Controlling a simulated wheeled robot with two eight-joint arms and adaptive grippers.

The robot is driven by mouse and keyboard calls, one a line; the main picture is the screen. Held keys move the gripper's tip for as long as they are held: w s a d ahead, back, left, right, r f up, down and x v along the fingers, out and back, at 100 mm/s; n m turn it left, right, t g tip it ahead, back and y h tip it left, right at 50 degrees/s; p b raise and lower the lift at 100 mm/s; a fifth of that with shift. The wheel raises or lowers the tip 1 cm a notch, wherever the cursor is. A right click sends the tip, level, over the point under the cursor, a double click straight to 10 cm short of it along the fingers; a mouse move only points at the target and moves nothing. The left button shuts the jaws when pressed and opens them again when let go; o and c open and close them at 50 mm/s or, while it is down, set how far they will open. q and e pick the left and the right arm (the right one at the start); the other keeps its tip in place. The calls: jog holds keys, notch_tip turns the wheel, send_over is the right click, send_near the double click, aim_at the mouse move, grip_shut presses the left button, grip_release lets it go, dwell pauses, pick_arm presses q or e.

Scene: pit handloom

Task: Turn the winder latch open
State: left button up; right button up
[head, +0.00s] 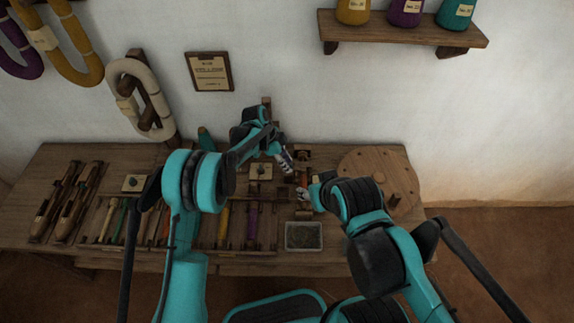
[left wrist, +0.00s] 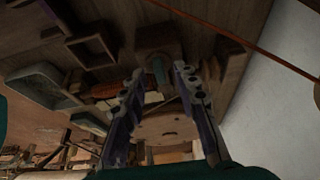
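A small wooden block fitting (head: 303,152), perhaps the winder with its latch, stands at the back of the bench; I cannot make out the latch itself. My left gripper (head: 286,160) is just left of and in front of it. In the left wrist view my left gripper (left wrist: 160,76) has its fingers apart with nothing gripped. A wooden block with a greyish rounded piece (left wrist: 158,62) shows beyond and between the fingertips; contact is not visible. My right gripper (head: 303,193) hangs low over the bench, in front of the left one; its finger opening is too small to tell.
A round wooden disc with pegs (head: 398,180) lies at the bench's right end. A grey tray (head: 304,236) sits near the front edge. Tools and coloured bobbins (head: 252,224) lie in compartments to the left. A shelf with jars (head: 405,32) is on the wall above.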

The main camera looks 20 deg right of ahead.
pick_arm(q)
jog(key=shift+d+f, duration=0.1)
jog(key=shift+f, duration=0.1)
grip_shut()
jog(key=shift+s+n, duration=0.1)
jog(key=shift+n, duration=0.3)
jog(key=n+t, duration=0.2)
jog(key=n, duration=0.3)
jog(key=shift+s+n+b, duration=0.15)
jog(key=shift+n+b, duration=0.15)
jog(key=n+t, duration=0.1)
jog(key=n, duration=0.2)
jog(key=n+t+y, duration=0.1)
jog(key=n, duration=0.2)
jog(key=shift+s+d+t+b, duration=0.1)
jog(key=shift+s+t+b, duration=0.05)
jog(key=shift+t+b, duration=0.15)
jog(key=n+y, duration=0.1)
jog(key=n, duration=0.1)
jog(key=n+t+y, duration=0.1)
jog(key=n, duration=0.2)
jog(key=shift+d, duration=0.1)
jog(key=shift+n, duration=0.4)
